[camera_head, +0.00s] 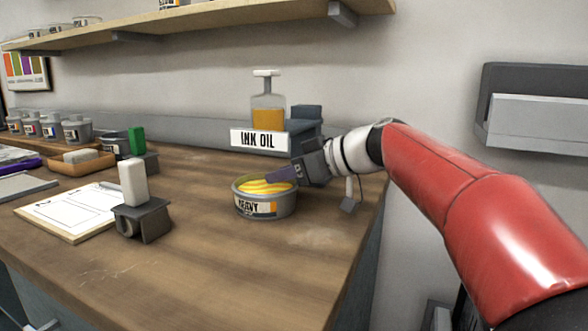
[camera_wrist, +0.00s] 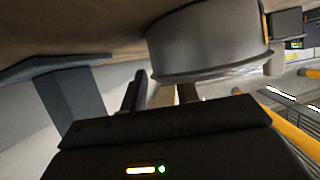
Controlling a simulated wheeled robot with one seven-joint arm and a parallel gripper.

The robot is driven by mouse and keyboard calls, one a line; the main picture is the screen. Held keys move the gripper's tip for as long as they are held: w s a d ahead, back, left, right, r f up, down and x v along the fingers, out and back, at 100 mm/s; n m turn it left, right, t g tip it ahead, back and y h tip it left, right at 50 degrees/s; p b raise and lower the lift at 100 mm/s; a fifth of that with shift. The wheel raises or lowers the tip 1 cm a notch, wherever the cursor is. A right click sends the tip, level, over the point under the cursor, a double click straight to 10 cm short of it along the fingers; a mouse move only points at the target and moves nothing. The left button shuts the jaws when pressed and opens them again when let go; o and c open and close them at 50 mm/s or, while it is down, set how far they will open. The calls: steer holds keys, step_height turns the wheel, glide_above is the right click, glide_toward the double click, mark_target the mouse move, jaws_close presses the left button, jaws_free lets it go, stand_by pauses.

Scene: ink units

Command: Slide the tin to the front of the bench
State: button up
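In the wrist view the tin's grey side (camera_wrist: 205,40) fills the upper middle, just beyond the fingers (camera_wrist: 160,92). The tin hides part of the fingertips. I cannot tell whether they touch it or how far apart they are.
An ink oil bottle (camera_head: 268,104) stands behind the tin with a sign (camera_head: 259,139). A grey block with a white handle (camera_head: 140,215) and a paper board (camera_head: 72,212) lie left. The bench in front of the tin is clear to its front edge.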

jaws_close()
steer(key=shift+f, duration=0.1)
stand_by(1.3)
